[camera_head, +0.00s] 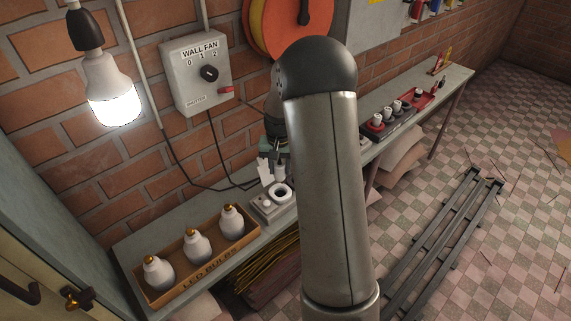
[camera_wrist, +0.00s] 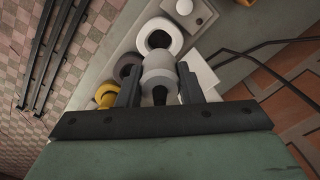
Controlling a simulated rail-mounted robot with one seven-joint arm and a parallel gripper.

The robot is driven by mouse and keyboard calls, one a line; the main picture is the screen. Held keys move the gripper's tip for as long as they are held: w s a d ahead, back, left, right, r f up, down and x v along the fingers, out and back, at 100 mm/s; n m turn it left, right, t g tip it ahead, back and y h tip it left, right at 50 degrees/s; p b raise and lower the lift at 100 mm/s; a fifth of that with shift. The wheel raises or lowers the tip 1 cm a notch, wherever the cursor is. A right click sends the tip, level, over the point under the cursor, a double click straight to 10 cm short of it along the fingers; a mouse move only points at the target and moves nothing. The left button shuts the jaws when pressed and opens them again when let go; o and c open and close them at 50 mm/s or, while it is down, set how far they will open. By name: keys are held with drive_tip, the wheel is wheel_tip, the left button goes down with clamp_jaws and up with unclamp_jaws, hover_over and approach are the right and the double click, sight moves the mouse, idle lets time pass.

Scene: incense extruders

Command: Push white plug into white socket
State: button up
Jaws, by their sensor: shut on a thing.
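My gripper (camera_wrist: 159,82) is shut on the white plug (camera_wrist: 158,66), a ribbed round piece between its two dark fingers. The white socket (camera_wrist: 177,38) is a thick ring with a dark hole, just beyond the plug in the wrist view. The plug overlaps the socket's near edge there, and I cannot tell whether they touch. In the head view the gripper (camera_head: 277,160) is partly hidden by my arm, and the plug (camera_head: 281,172) shows just above the socket (camera_head: 272,192) on the bench.
Beside the socket are a dark grey ring (camera_wrist: 122,66), a yellow ring (camera_wrist: 104,91) and a pale box with a round knob (camera_wrist: 185,7). A bulb box (camera_head: 190,285) stands at left. A red tray (camera_head: 421,103) lies farther right. Black cables run behind, below the fan switch (camera_head: 197,75).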

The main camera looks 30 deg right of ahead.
sight(280, 178)
drive_tip(key=shift+f+b, duration=1.3)
drive_tip(key=shift+f, duration=1.2)
drive_tip(key=shift+f+b, duration=1.45)
drive_tip(key=shift+f, duration=0.1)
drive_tip(key=o, duration=1.1)
drive_tip(key=shift+c, duration=0.2)
drive_tip(key=shift+r, duration=0.1)
